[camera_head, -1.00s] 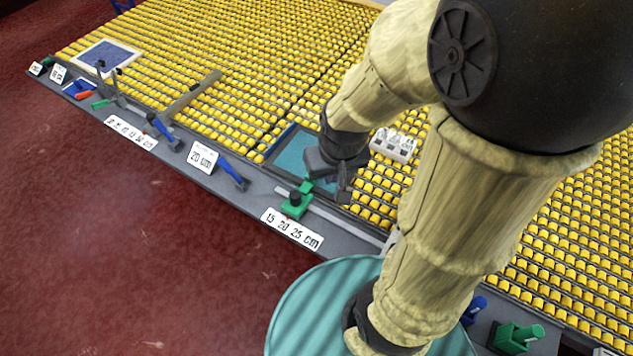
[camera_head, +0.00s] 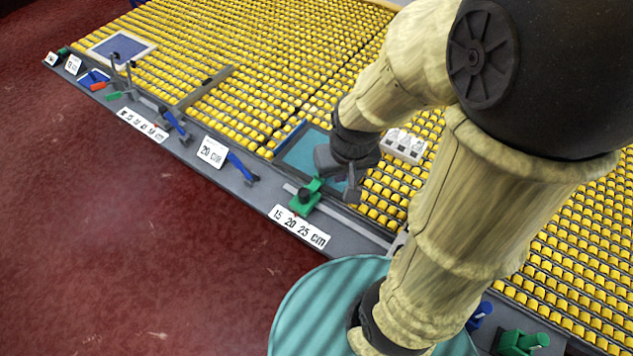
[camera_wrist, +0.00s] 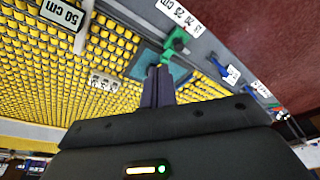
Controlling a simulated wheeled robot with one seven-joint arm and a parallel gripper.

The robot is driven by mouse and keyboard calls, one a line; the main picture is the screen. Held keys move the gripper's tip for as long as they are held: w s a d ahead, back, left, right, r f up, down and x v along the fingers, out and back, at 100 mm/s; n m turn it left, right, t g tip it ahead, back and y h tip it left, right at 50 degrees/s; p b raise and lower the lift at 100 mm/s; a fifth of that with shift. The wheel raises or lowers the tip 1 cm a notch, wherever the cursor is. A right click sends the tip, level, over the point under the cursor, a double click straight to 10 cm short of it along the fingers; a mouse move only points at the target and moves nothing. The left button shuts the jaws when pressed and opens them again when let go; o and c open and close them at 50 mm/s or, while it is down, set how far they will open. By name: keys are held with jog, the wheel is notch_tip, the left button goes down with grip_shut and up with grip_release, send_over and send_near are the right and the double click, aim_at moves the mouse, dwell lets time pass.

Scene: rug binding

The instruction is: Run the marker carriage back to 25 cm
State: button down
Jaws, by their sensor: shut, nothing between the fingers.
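The green marker carriage (camera_head: 305,198) sits toward the left end of a grey rail (camera_head: 352,219), behind the white "15 20 25 cm" label (camera_head: 299,226). My gripper (camera_head: 352,194) is shut and empty, just right of the carriage in the head view. In the wrist view its dark fingers (camera_wrist: 158,72) are together, and the carriage (camera_wrist: 176,43) shows just beyond and right of their tips. I cannot tell whether they touch it.
Left along the grey edge are a "20 cm" label (camera_head: 212,151) and a blue-handled tool (camera_head: 240,167).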

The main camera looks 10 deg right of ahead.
jog(key=c, duration=1.7)
grip_release()
jog(key=shift+w+f, duration=0.15)
jog(key=o, duration=0.7)
jog(key=w+f+b, duration=0.1)
jog(key=w+f+m+b, duration=0.1)
jog(key=shift+w+a+f+b, duration=0.2)
jog(key=shift+w+a+b, duration=0.1)
jog(key=shift+a, duration=0.1)
jog(key=m+g+b, duration=0.3)
jog(key=m+b, duration=0.2)
jog(key=b, duration=0.3)
send_over(304, 192)
notch_tip(304, 192, down, 10)
jog(key=shift+w+r+m, duration=0.1)
jog(key=shift+r+m, duration=0.05)
jog(key=shift+m, duration=0.15)
notch_tip(304, 192, down, 18)
jog(key=shift+r+p, duration=0.25)
jog(key=shift+p, duration=0.5)
jog(key=shift+c, duration=0.4)
